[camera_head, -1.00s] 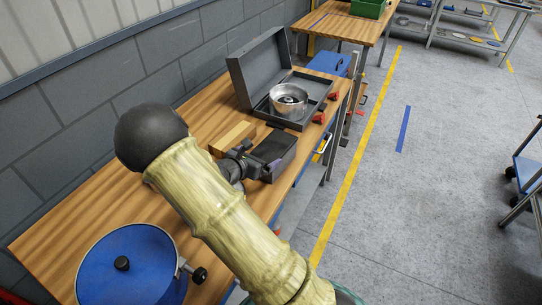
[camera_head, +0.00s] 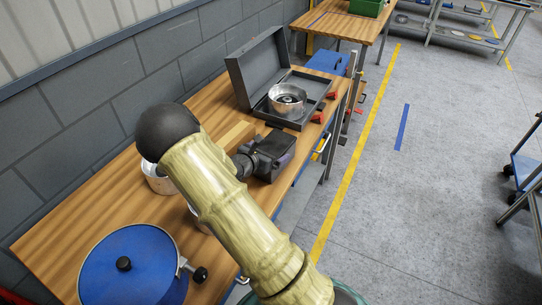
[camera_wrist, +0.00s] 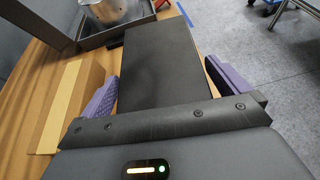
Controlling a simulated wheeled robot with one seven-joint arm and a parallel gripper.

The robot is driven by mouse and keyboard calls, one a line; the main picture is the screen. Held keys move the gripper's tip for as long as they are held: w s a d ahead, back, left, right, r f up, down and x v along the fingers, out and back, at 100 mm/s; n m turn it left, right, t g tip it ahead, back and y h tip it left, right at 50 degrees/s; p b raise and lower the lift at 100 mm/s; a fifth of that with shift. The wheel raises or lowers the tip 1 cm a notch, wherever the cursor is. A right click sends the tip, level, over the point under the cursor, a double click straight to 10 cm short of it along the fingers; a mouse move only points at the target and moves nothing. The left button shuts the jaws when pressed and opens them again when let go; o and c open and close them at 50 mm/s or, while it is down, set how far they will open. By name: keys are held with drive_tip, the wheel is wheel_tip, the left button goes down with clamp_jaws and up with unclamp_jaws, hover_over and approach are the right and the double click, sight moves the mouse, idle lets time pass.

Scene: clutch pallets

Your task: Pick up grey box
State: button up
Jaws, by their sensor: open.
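The grey box (camera_wrist: 158,58) is a dark, flat-topped block on the wooden bench. In the wrist view it lies between the two purple finger pads of my gripper (camera_wrist: 160,85), one pad on each side.
A wooden block (camera_wrist: 75,105) lies left of the gripper. An open grey case (camera_head: 262,72) holding a metal part (camera_head: 287,100) stands just beyond. A blue round lid (camera_head: 135,265) is at the near end. A metal pot (camera_head: 158,180) is partly behind my arm.

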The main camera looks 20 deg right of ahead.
drive_tip(key=shift+d, duration=0.1)
drive_tip(key=c, duration=1.1)
wheel_tip(320, 180, up, 10)
drive_tip(key=shift+r, duration=0.1)
idle(0.3)
